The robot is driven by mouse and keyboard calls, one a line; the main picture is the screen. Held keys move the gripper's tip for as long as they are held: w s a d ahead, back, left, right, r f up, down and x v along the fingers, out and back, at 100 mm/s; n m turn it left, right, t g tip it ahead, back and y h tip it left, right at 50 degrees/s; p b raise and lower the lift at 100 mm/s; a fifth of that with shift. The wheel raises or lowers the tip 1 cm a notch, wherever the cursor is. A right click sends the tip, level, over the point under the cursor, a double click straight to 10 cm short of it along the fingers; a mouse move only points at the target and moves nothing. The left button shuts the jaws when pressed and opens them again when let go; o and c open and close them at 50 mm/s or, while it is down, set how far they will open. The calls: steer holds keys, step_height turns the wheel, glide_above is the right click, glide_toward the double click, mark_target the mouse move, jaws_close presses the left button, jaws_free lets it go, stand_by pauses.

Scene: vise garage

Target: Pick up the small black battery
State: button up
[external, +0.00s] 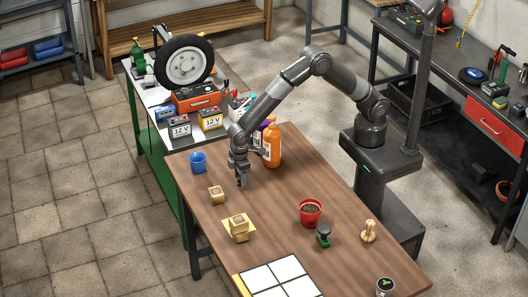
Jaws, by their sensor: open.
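Several batteries stand on the light-topped green-legged bench at the back left. A small black battery (180,127) with a white "12 V" label is near that bench's front edge. A larger black-topped battery with a yellow "12 V" label (211,119) is to its right, and a blue battery (164,112) is behind it to the left. My gripper (242,182) is open and empty, pointing down over the far left part of the brown wooden table (270,215). It is to the right of the batteries and apart from them. Its fingers are small in the picture.
A wheel (184,62) and an orange-red box (196,97) stand behind the batteries. Near my gripper are an orange bottle (271,147), a blue cup (198,162) and a wooden block (216,195). A red plant pot (310,212) stands farther right.

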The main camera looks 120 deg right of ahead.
jaws_close()
stand_by(0.4)
steer(key=shift+r, duration=0.1)
